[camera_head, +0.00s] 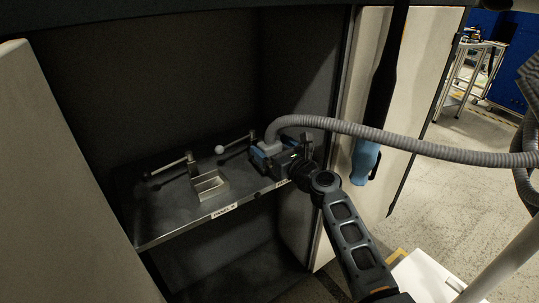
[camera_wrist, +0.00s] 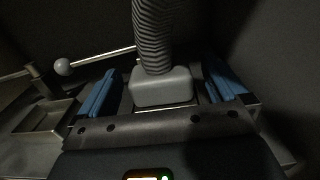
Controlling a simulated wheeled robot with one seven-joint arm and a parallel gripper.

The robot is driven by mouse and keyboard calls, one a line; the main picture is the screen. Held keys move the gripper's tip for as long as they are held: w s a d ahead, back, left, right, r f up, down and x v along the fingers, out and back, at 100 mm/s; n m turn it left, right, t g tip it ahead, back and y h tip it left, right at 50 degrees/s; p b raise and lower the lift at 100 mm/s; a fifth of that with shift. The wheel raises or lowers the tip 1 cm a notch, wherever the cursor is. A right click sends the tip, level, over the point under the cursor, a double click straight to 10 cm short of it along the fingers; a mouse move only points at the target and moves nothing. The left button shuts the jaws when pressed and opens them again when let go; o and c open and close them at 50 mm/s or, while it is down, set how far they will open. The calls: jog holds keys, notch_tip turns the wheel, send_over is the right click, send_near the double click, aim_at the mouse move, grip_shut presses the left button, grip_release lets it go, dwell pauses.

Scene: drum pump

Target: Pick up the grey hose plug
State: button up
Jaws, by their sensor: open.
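The grey hose plug (camera_head: 269,146) sits at the right end of the metal shelf inside the dark cabinet, with the ribbed grey hose (camera_head: 400,140) rising from it. In the wrist view the plug (camera_wrist: 162,88) is a rounded grey block in the middle, with the hose (camera_wrist: 153,35) going up. My gripper (camera_head: 272,157) is at the plug. In the wrist view my gripper (camera_wrist: 161,90) is open, with one blue finger on each side of the plug and a gap visible on both sides. The plug's underside is hidden.
The metal shelf (camera_head: 165,228) carries an empty square metal socket (camera_head: 210,184) left of the plug. A lever with a white ball knob (camera_head: 219,149) stands behind, and another lever (camera_head: 168,167) is at the left. The cabinet's right door (camera_head: 415,95) is open, and the hose arcs across to the right.

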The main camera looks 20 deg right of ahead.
jog(key=c, duration=1.1)
jog(key=shift+c, duration=0.2)
